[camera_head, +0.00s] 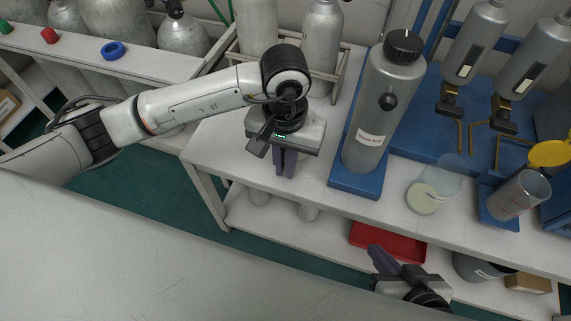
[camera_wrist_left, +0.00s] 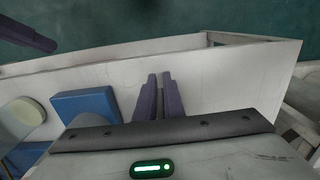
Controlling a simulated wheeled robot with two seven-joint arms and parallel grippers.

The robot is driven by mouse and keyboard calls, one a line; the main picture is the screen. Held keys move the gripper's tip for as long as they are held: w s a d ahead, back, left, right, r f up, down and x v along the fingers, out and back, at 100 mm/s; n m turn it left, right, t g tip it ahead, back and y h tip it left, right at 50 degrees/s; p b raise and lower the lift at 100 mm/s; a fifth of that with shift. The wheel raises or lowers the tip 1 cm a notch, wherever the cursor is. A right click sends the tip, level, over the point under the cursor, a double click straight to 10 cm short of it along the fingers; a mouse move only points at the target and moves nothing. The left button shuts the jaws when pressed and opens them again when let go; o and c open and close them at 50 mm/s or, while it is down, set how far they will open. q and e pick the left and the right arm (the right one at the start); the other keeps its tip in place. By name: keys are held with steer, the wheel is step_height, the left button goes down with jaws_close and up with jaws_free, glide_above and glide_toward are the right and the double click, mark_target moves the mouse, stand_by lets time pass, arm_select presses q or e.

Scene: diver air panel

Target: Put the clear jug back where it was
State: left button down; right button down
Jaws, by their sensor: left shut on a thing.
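The clear jug (camera_head: 439,180) is a see-through vessel with a pale cream bottom. My left gripper (camera_head: 285,172) points down over the bench, left of the cylinder and well apart from the jug. Its purple fingers (camera_wrist_left: 160,88) are close together; whatever is between them is hidden. My right gripper (camera_head: 388,262) is low at the bottom of the head view, in front of the bench, and its opening is unclear.
The grey cylinder (camera_head: 380,115) stands on a blue base (camera_head: 356,182). At right a clear container (camera_head: 520,195) sits on a blue stand, with a yellow disc (camera_head: 550,153) above it. A red tray (camera_head: 388,242) lies on the lower shelf. Bench space around my left gripper is clear.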

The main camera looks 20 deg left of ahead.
steer(key=shift+w+r, duration=0.1)
arm_select(q)
steer(key=shift+f, duration=0.25)
steer(key=c, duration=1.9)
jaws_free()
steer(key=shift+r, duration=0.1)
steer(key=shift+o, duration=0.2)
arm_select(e)
steer(key=shift+a, duration=0.15)
